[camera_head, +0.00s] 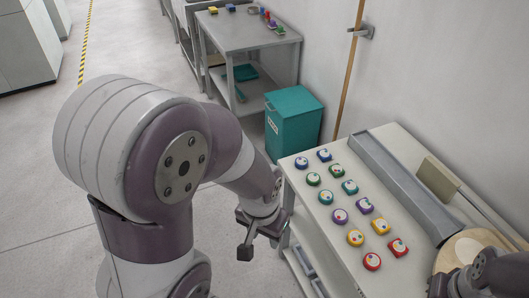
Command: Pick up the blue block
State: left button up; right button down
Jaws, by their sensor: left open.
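On the near table, a blue squarish block (324,155) lies at the far end of two rows of coloured pieces. A round blue piece (301,163) lies just left of it. A small blue block (230,8) also stands on the far bench; which one the task means is not clear. My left gripper (264,241) is open and empty, beside the near table's left edge, nearer me than the blue pieces and apart from them. Part of my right gripper (450,284) shows at the bottom right; its jaws are not clear.
The near table (392,140) also carries several green, teal, purple, yellow and red pieces, a long grey channel (402,185) and a round wooden disc (464,249). A teal bin (292,118) stands beyond it. The far bench (245,36) holds small coloured blocks. Floor at left is clear.

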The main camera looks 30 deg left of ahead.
aim_at(323, 154)
jog(key=u, duration=0.45)
jog(key=i+j+z, duration=0.1)
jog(key=i+j, duration=1.4)
